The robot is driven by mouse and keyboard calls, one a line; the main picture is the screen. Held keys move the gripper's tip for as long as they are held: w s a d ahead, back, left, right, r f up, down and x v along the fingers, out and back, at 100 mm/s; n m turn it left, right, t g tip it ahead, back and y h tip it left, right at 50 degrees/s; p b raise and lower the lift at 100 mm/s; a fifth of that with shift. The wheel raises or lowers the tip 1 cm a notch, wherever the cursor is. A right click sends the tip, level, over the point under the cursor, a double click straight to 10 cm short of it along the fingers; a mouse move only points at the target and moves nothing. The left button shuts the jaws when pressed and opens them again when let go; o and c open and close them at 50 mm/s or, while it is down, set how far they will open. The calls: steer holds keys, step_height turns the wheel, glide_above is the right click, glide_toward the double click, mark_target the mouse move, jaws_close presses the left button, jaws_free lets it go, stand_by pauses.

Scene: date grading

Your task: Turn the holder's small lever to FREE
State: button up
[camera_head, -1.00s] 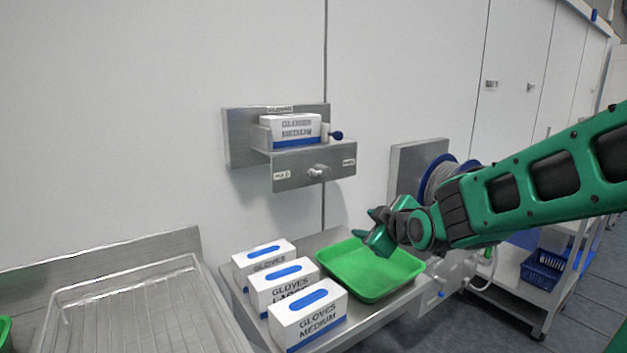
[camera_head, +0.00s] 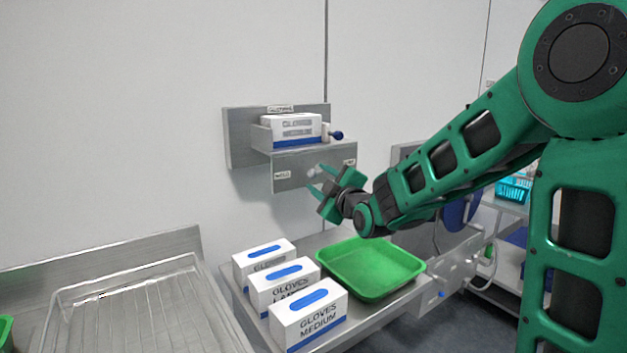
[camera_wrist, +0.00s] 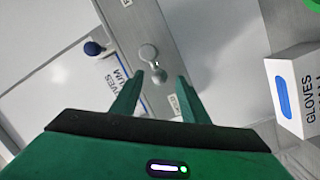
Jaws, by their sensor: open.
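The holder (camera_head: 232,140) is a metal wall bracket with a glove box (camera_head: 291,127) in it. Its front plate (camera_head: 300,167) carries a HOLD label (camera_head: 282,175) at left and a FREE label (camera_head: 349,162) at right. The small metal lever (camera_wrist: 149,54) sits mid-plate; in the head view my gripper partly covers it. I cannot tell its setting for sure. My gripper (camera_head: 318,178) is open and empty, in front of the plate. In the wrist view the lever shows just beyond the two fingertips (camera_wrist: 158,77), with no clear contact.
A dark blue knob (camera_head: 337,135) sticks out at the holder's right side. Below, several glove boxes (camera_head: 308,318) and a green tray (camera_head: 345,290) stand on a metal shelf. A ribbed metal tray (camera_head: 80,290) lies at left. A reel (camera_head: 458,215) is partly hidden behind my arm.

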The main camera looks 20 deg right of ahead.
steer(key=shift+w+a, duration=0.2)
steer(key=shift+w, duration=1.25)
steer(key=c, duration=1)
steer(key=shift+a, duration=0.1)
jaws_close()
jaws_free()
steer(key=shift+m, duration=0.3)
